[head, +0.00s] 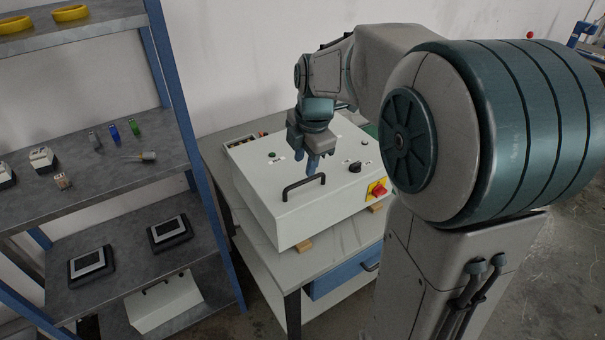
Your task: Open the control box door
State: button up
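The control box (290,234) is a light grey-white box standing on a table. Its top face, which carries a black bar handle (303,187), looks closed. A black rotary knob (355,167) and a red switch on a yellow plate (377,190) sit at its right side. My gripper (312,172) points down above the box top, just behind and slightly right of the handle, and seems apart from it. It looks empty, but I cannot tell whether its fingers are open or shut.
A shelf rack (185,150) with blue posts stands close on the left, holding small parts and two framed panels (170,232). The box's table (340,238) has a blue drawer (345,276). Bare floor shows between rack and table. A wall stands behind.

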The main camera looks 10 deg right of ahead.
aim_at(303, 184)
jog(key=f, duration=0.4)
jog(key=w+f, duration=0.1)
jog(key=f, duration=0.1)
jog(key=shift+a, duration=0.2)
grip_shut()
